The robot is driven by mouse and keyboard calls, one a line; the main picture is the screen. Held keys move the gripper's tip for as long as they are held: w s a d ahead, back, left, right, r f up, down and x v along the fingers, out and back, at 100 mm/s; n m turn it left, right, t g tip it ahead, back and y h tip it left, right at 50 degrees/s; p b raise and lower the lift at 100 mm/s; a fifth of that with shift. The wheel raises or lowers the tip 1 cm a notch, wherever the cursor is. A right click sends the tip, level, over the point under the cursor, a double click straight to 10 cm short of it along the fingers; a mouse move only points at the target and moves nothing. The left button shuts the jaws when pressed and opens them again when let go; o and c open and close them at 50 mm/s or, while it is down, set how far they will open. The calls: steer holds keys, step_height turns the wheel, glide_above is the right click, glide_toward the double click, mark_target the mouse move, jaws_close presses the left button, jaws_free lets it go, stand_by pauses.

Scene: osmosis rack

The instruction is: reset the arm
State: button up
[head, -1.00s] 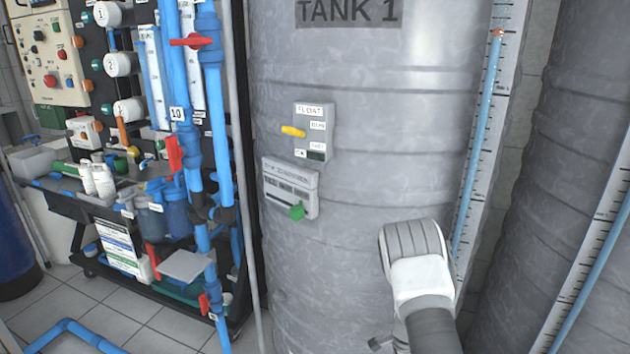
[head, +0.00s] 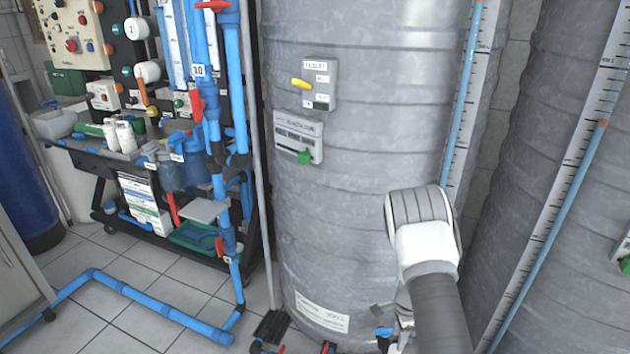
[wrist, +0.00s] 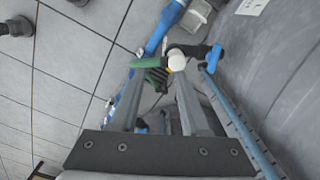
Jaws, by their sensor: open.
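My arm reaches in from the lower right in the head view, in front of the grey tank (head: 370,130). Only part of my gripper shows there, low behind the arm. In the wrist view my gripper (wrist: 158,76) points down toward the tiled floor, with its two fingers apart. Beyond the fingertips are a green handle (wrist: 135,89) and a pale round knob (wrist: 177,61) on dark and blue pipework. I see nothing clearly held; whether the fingers touch the pipework I cannot tell.
A float box (head: 318,84) with a yellow lever and a box with a green knob (head: 304,157) are on the tank. The rack (head: 84,150) with blue pipes stands at left. A blue pipe (head: 140,300) runs along the floor. A second tank (head: 540,110) is at right.

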steer(key=s+a+r+n+t, duration=0.1)
steer(key=a+r+n, duration=0.1)
steer(key=r, duration=0.8)
steer(key=s+a+r+n+t+y, duration=0.1)
steer(key=s+a+r+n, duration=0.15)
steer(key=r, duration=0.85)
steer(key=s+a+r+n+t, duration=0.1)
steer(key=a+r+n, duration=0.2)
steer(key=r, duration=0.7)
steer(key=s+a+r+n+t+h+p, duration=0.1)
steer(key=s+r+n, duration=0.4)
steer(key=s+r, duration=0.45)
steer(key=s+a+r+n+t, duration=0.15)
steer(key=s+r+n, duration=0.45)
steer(key=s, duration=0.7)
step_height(320, 180, up, 22)
steer(key=m+p, duration=0.1)
steer(key=p, duration=2)
steer(key=shift+d, duration=0.45)
steer(key=shift+f, duration=0.1)
